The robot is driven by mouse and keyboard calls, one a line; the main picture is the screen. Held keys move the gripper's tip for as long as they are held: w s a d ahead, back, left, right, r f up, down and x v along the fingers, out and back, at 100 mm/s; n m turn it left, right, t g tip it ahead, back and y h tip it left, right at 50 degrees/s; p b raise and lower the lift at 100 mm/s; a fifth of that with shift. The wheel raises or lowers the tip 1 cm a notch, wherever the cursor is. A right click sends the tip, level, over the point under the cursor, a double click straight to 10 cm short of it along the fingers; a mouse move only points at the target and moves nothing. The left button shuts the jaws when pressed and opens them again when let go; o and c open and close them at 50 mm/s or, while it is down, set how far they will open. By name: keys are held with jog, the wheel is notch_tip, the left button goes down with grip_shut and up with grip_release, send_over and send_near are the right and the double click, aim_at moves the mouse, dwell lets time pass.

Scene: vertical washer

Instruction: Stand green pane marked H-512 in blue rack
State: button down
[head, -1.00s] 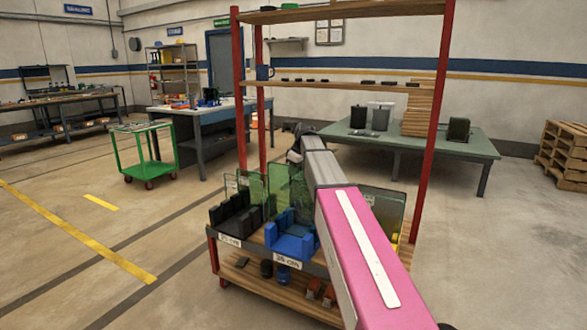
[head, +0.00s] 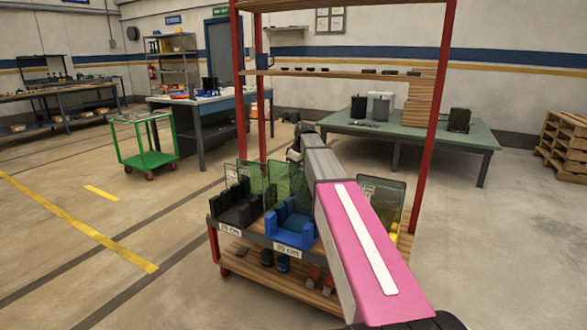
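The blue rack (head: 290,233) stands on the front of the shelf unit's lower deck, above a small size label. A green see-through pane (head: 284,180) is upright at or just behind the blue rack. I cannot tell whether it sits in a slot, and no H-512 mark is readable. My arm reaches from the lower right over the deck. The dark end with my gripper (head: 294,155) is small and partly hidden by my arm, above the pane. Its fingers cannot be made out, nor whether they hold the pane.
A black rack (head: 236,208) with panes stands left of the blue rack. Another pane (head: 384,195) and a yellow rack (head: 394,234) are at the right, partly behind my arm. Red posts (head: 432,120) flank the deck. A green cart (head: 146,145) stands left, with open floor before it.

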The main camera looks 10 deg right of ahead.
jog(key=shift+f, duration=0.5)
dwell(0.9)
jog(key=c, duration=1.2)
grip_release()
jog(key=shift+c, duration=0.2)
jog(key=v, duration=1)
jog(key=shift+s+d+r, duration=0.1)
jog(key=shift+r, duration=0.25)
notch_tip(320, 180, up, 10)
